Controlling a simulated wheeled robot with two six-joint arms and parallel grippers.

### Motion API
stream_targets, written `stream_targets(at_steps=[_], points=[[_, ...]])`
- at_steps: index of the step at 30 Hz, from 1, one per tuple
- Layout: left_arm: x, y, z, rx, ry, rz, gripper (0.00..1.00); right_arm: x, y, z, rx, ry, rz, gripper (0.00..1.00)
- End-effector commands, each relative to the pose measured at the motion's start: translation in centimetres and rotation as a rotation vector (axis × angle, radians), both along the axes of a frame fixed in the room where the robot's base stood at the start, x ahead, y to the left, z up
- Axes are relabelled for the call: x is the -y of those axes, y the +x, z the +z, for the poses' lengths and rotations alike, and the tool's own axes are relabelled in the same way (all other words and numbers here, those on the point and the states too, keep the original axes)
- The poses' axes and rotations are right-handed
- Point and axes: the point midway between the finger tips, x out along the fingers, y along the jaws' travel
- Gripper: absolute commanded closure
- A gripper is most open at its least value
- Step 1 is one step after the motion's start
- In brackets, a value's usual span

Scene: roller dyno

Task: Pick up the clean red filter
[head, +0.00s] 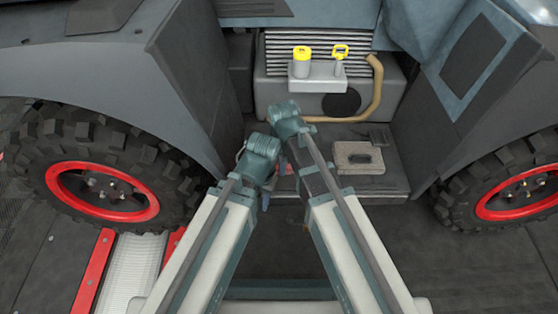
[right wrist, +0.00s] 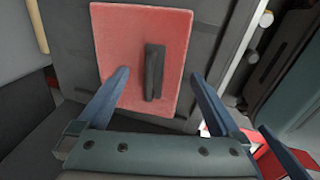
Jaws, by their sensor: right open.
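The clean red filter (right wrist: 120,45) is a flat red panel with a dark upright handle (right wrist: 154,72). In the right wrist view it stands against a dark surface. My right gripper (right wrist: 160,77) is open, with one blue finger either side of the handle and apart from it. It looks empty. In the head view the filter is mostly hidden behind my arms; only a little red shows between them. My left gripper (head: 265,199) hangs low beside the right arm in the head view; its fingers are too small to read.
A beige, dirty-looking filter (head: 352,160) lies on the step at right. A yellow-lidded canister (head: 302,65) and a yellow-handled tool (head: 340,58) stand on a white shelf. Large red-rimmed wheels flank the bay. A blue finger (right wrist: 285,155) shows close by at lower right in the wrist view.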

Motion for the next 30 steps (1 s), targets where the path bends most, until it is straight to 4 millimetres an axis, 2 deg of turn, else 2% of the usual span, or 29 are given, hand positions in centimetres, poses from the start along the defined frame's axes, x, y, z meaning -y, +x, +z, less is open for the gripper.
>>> stream_targets(at_steps=[7,23,24,30], points=[[0.00,0.00,-0.03,0.000,0.000,0.001,0.60,0.01,0.03,-0.04,0.000,0.000,0.000,0.02],[0.00,0.00,-0.04,0.000,0.000,0.001,0.60,0.01,0.01,-0.05,0.000,0.000,0.000,0.97],[0.00,0.00,-0.04,0.000,0.000,0.001,0.60,0.01,0.01,-0.05,0.000,0.000,0.000,1.00],[0.00,0.00,-0.04,0.000,0.000,0.000,0.60,0.01,0.01,-0.04,0.000,0.000,0.000,1.00]])
